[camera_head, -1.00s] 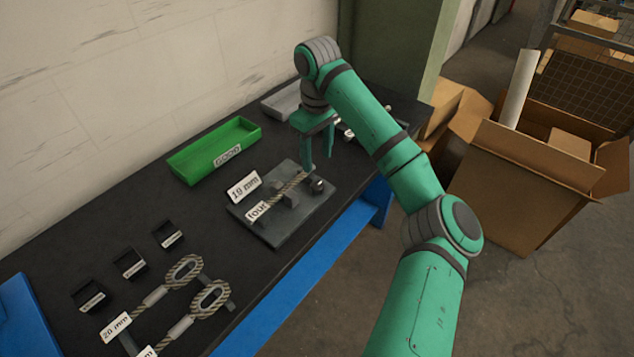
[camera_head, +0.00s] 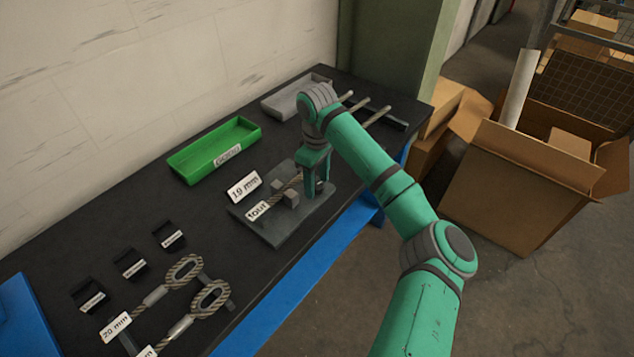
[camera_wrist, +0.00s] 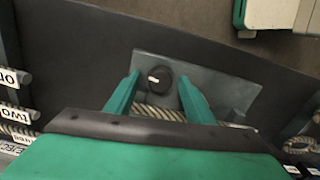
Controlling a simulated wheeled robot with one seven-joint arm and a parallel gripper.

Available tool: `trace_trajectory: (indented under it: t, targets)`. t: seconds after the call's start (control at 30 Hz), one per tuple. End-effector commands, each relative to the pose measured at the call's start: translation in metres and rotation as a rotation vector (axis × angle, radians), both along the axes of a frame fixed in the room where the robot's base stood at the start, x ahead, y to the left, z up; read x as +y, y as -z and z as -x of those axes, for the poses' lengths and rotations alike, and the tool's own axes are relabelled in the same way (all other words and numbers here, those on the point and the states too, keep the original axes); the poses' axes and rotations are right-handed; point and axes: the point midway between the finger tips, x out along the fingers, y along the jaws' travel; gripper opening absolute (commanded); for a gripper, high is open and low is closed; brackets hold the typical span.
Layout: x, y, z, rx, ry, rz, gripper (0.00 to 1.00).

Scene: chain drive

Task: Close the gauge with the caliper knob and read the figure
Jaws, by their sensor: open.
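The gauge is a grey plate (camera_head: 280,238) on the dark bench with small grey blocks (camera_head: 291,198), a rope piece (camera_head: 288,186) and a tag reading "four" (camera_head: 257,211). A sign beside it reads "19 mm" (camera_head: 243,187). The black caliper knob (camera_wrist: 158,79) with a pale mark shows in the wrist view, on the grey plate. My gripper (camera_wrist: 154,82) is open, with its two green fingers on either side of the knob; I cannot tell whether they touch it. In the head view my gripper (camera_head: 318,186) mostly hides the knob.
A green tray (camera_head: 190,172) and a grey tray (camera_head: 275,105) stand behind the gauge. Several rods (camera_head: 365,103) lie at the far right. Rope loops (camera_head: 184,272) and black labelled holders (camera_head: 130,263) are at the near left. Bare bench lies between.

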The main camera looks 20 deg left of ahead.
Motion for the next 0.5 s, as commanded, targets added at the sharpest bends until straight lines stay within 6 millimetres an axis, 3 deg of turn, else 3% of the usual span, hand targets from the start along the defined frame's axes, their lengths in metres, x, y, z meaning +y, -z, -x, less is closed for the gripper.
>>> trace_trajectory:
  t: [0.37,0.4,0.5]
  targets:
    - [-0.0001,0.0075,0.0002,0.001,0.0,0.001,0.49]
    - [-0.0001,0.0075,0.0002,0.001,0.0,0.001,0.47]
    - [-0.0001,0.0074,0.0002,0.001,0.0,0.001,0.23]
